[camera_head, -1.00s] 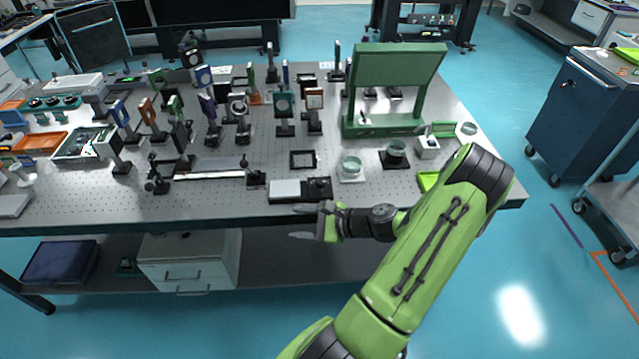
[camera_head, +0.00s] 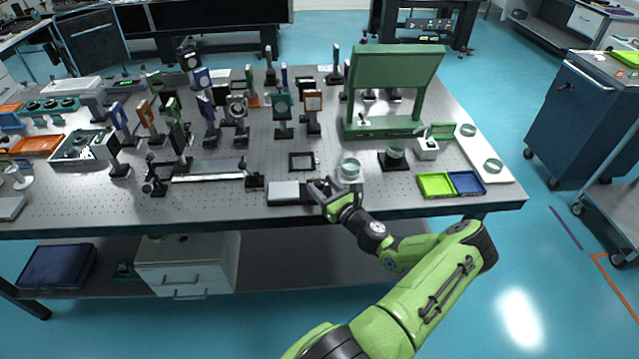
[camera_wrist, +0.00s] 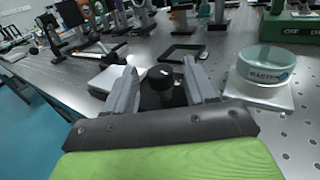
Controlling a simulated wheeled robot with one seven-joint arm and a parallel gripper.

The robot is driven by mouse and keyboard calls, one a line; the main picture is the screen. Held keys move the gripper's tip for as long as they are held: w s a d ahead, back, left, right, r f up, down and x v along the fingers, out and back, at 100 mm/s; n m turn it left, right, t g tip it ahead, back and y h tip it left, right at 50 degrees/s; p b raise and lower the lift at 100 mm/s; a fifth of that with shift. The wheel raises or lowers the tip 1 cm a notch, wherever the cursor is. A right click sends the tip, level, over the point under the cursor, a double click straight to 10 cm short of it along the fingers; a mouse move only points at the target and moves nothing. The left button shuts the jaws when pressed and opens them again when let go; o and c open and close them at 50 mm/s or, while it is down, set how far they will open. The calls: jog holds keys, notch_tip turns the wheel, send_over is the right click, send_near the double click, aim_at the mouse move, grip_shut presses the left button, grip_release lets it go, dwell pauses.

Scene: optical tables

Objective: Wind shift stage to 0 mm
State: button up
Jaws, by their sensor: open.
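The shift stage is a low unit at the table's front edge, with a light grey plate (camera_head: 284,192) on its left and a dark block with a black knob on its right. In the wrist view the black knob (camera_wrist: 160,77) stands between my two fingers, and the light plate (camera_wrist: 108,80) lies to the left, partly behind the left finger. My gripper (camera_head: 326,188) is open around the knob; I see gaps at the finger sides and cannot tell any contact. In the wrist view my gripper (camera_wrist: 158,88) hides the lower part of the block. No scale reading is legible.
A glass dish marked "MASTER" (camera_wrist: 266,66) on a white base stands close to the right of my gripper. A black square frame (camera_head: 302,161) lies behind the stage. A rail (camera_head: 208,177) is to the left. Green and blue trays (camera_head: 436,185) sit at the right front.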

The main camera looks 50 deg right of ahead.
jog(key=shift+x, duration=1.1)
jog(key=c, duration=0.9)
jog(key=shift+f+n+y, duration=0.1)
jog(key=shift+n+y, duration=0.2)
jog(key=shift+y, duration=0.2)
jog(key=n+y+b, duration=0.3)
jog(key=y, duration=0.2)
jog(key=shift+f+t, duration=0.1)
jog(key=shift+t, duration=0.3)
jog(key=shift+n+y+b, duration=1.2)
jog(key=shift+y+b, duration=0.1)
jog(key=shift+y, duration=0.4)
jog(key=shift+g+y, duration=0.3)
